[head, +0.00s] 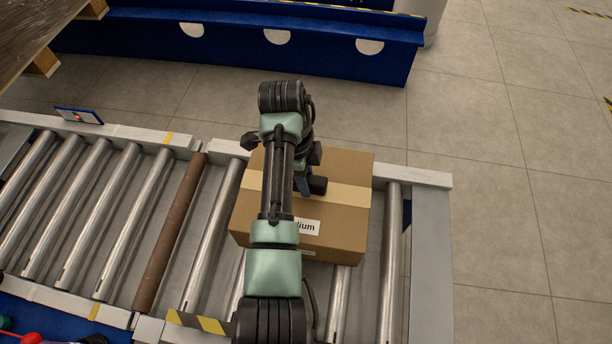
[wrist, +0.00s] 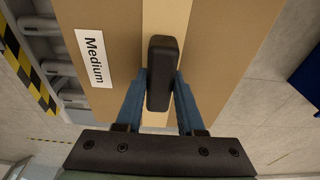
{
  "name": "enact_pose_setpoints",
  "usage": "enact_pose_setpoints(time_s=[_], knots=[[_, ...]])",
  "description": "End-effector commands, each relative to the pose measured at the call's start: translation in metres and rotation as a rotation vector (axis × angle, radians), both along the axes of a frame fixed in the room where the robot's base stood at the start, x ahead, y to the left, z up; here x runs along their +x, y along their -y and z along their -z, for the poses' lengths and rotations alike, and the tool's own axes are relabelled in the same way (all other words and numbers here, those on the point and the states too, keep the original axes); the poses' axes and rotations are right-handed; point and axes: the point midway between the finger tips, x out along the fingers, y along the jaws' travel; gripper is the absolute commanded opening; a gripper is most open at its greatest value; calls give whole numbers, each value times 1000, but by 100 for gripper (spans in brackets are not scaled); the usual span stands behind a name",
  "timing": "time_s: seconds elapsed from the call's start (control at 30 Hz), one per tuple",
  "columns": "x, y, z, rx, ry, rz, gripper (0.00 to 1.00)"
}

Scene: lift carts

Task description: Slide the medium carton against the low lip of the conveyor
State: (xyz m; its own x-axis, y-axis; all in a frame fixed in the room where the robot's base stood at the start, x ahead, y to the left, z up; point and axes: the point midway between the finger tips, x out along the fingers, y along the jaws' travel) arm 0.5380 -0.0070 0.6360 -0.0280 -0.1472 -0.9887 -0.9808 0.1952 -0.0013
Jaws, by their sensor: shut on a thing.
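The medium carton (head: 345,215) is a brown box with a pale tape strip and a white label. It sits on the conveyor rollers (head: 207,235), at the far side. Its far edge overlaps the low white lip (head: 425,178) in the head view; I cannot tell whether they touch. My gripper (head: 308,186) is over the carton, partly hidden by my arm. In the wrist view my gripper (wrist: 160,88) has its blue fingers closed on a small black block (wrist: 161,60), in front of the carton's tape (wrist: 165,15). Contact between block and carton is unclear.
A brown roller (head: 170,232) and several steel rollers lie left of the carton. A grey end piece (head: 431,260) bounds the conveyor on the right. Open tiled floor (head: 500,130) lies beyond, with a blue barrier (head: 240,45) at the back.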

Motion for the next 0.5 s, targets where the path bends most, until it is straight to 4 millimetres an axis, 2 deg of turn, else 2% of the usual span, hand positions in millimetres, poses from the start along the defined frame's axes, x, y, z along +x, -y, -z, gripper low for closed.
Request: enact_pose_setpoints(time_s=[0.07, 0.1, 0.23, 0.27, 0.5], knots=[[0, 0, 0, 0, 0, 1, 0], [0, 0, 0, 0, 0, 1, 45], [0, 0, 0, 0, -1, 1, 68], [0, 0, 0, 0, -1, 1, 72], [-2, 0, 2, 0, -6, 0, 72]])
